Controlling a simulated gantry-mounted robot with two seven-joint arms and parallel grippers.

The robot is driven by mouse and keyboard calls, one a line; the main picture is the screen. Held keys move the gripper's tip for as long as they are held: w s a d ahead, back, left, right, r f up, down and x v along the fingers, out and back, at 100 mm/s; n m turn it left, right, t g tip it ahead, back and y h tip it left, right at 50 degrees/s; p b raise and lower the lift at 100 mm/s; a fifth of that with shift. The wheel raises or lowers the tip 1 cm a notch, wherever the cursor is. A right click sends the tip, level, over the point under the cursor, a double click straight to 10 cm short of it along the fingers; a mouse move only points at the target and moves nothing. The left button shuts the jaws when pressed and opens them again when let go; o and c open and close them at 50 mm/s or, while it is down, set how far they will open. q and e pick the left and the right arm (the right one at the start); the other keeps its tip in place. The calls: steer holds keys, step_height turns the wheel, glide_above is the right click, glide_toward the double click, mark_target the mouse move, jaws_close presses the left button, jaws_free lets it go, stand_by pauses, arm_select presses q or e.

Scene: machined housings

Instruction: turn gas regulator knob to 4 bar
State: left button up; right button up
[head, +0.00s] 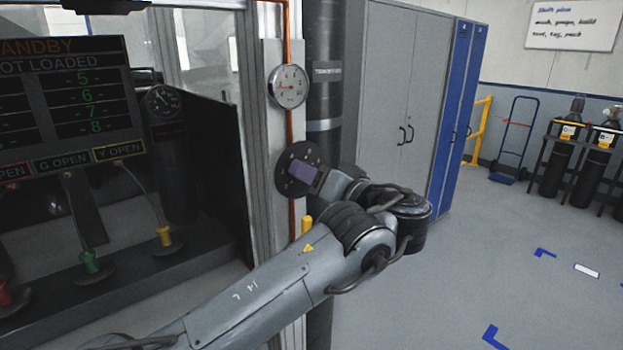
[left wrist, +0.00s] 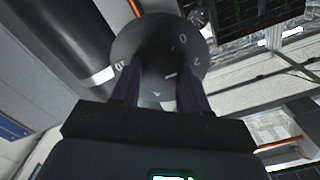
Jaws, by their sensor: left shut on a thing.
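The regulator's black round dial (head: 292,155) is on the post beside the orange pipe, below a round gauge (head: 288,86). My left gripper (head: 306,172) is at the dial's face, its fingers partly hiding it. In the left wrist view, the dial (left wrist: 165,28) shows marks that look like 0, 2 and 10. My left gripper (left wrist: 158,82) has its two dark fingers on either side of the knob (left wrist: 160,68) at the dial's centre and is shut on it. The knob's exact setting is too dark to read. The gauge reading is too small to tell. My right gripper is not in view.
A dark cylinder (head: 324,45) stands just right of the dial, beside grey cabinets (head: 393,90). The floor at right is open, with racked cylinders (head: 555,165) farther back.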

arm_select(q)
steer(key=m+p, duration=0.2)
steer(key=m, duration=1)
steer(key=shift+m+p, duration=0.4)
stand_by(0.3)
steer(key=o, duration=1.1)
steer(key=shift+c, duration=0.2)
